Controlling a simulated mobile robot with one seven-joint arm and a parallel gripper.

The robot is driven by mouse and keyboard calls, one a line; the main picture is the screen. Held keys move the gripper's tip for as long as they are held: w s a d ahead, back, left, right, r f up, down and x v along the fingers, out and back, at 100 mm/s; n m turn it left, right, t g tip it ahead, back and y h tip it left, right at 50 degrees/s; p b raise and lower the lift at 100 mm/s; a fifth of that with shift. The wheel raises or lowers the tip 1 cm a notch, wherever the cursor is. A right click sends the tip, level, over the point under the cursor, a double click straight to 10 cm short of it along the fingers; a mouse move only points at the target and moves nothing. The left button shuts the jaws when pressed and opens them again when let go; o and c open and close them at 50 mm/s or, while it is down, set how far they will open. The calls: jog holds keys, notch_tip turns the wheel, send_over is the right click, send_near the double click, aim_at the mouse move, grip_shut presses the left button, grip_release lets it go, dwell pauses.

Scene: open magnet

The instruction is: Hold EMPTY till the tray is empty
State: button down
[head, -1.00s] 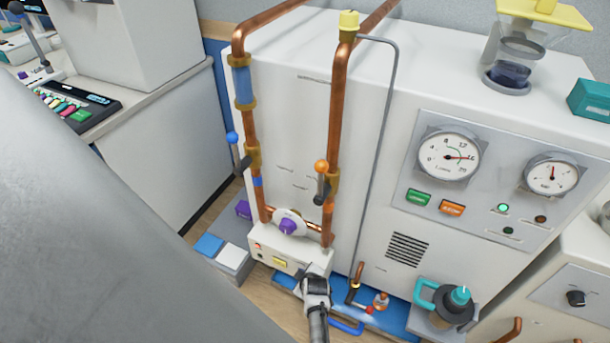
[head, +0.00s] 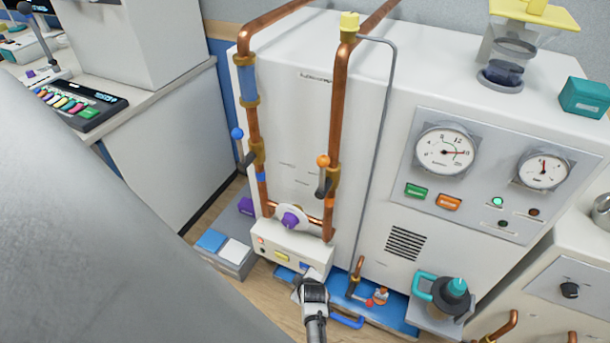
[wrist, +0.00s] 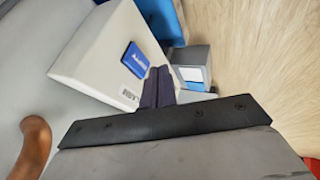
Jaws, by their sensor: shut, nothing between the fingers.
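A white control box (head: 268,240) sits low on the front of the tall white machine, under the copper pipes. The blue button, with white lettering I cannot read surely, also shows in the wrist view (wrist: 134,61). I cannot tell which is EMPTY. My gripper (head: 304,277) is shut and empty just below the blue button; its dark fingers (wrist: 157,82) are beside the box's front. A blue tray (head: 393,313) lies at the machine's foot, partly hidden; its contents are unclear.
A teal-handled jug (head: 450,294) stands farther right. Wooden floor is open in front.

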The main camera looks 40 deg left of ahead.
jog(key=v, duration=0.7)
jog(key=shift+s+f, duration=0.1)
jog(key=shift+f, duration=0.05)
dwell(0.3)
